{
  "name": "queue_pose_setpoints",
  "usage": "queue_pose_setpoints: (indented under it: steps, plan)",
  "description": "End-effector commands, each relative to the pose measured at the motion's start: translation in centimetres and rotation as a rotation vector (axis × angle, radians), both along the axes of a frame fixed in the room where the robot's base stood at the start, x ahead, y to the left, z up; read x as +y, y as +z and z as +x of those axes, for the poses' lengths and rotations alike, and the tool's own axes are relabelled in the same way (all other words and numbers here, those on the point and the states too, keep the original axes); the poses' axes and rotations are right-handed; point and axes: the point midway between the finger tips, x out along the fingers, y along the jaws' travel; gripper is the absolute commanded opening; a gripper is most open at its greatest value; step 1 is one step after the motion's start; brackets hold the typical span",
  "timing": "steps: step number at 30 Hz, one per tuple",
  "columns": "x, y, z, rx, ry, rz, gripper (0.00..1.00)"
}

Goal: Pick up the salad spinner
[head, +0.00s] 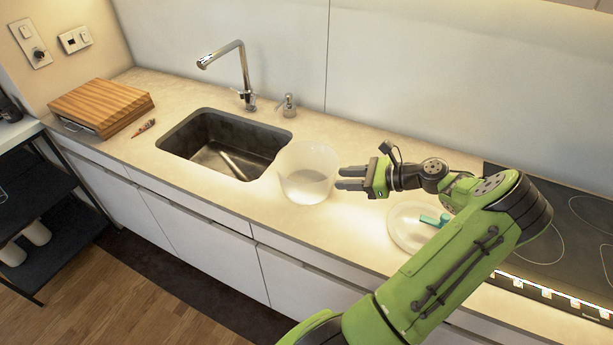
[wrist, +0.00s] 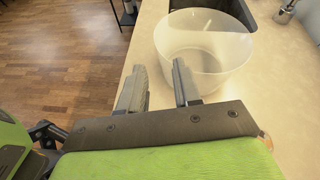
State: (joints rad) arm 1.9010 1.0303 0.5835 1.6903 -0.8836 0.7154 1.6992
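The salad spinner (head: 307,174) is a translucent whitish bowl standing upright on the counter, just right of the sink. In the wrist view the salad spinner (wrist: 205,52) lies just beyond my fingertips, mostly ahead and to the right of them. My gripper (head: 345,178) is right of the bowl in the head view, with its fingers pointing at the bowl's side. In the wrist view my gripper (wrist: 158,80) has its two fingers spread apart with nothing between them. I cannot tell whether a fingertip touches the bowl.
The sink (head: 222,143) with its faucet (head: 243,75) is left of the bowl. A soap dispenser (head: 288,105) stands behind. A white plate (head: 406,228) with a teal item (head: 430,221) sits below my arm. The cooktop (head: 570,225) is at the right. A wooden board (head: 100,105) is far left.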

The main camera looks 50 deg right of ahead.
Motion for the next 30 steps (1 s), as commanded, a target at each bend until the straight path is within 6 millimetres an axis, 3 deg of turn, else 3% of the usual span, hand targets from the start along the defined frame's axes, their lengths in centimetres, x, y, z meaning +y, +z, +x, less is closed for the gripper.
queue_pose_setpoints:
  steps: [9,14,21,29,30]
  plan:
    - [2.9,-3.2,6.8,0.004,0.009,-0.001,0.33]
    - [3.6,-3.8,8.4,0.006,0.008,-0.002,0.33]
    - [5.2,-5.2,12.1,0.006,0.009,-0.002,0.33]
    - [5.3,-5.4,12.6,0.007,0.005,-0.004,0.33]
    - [5.3,-5.4,12.6,0.007,0.006,-0.004,0.28]
